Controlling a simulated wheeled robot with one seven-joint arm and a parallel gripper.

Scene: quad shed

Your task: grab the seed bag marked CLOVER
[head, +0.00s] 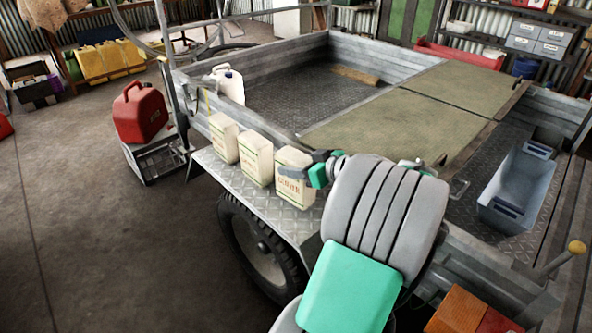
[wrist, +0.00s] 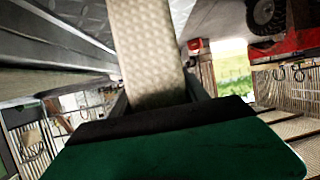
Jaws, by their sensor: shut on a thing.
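The seed bag marked CLOVER (head: 290,192) is a cream, box-like bag with red lettering. It stands upright on the fender of a trailer, at the right end of a row of three similar bags. My gripper (head: 305,172) is at its upper part and shut on it, with my arm reaching in from the right. In the wrist view a pale, textured side of the bag (wrist: 147,45) rises between the jaws (wrist: 158,92). The jaws' inner contact is hidden.
Two more cream bags, the middle one (head: 256,160) and the left one (head: 224,138), stand close by on the tread-plate fender (head: 238,183). The trailer's side wall runs right behind them. A white jug (head: 231,87) and red fuel can (head: 140,112) are further left. A blue-grey bin (head: 518,188) stands right.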

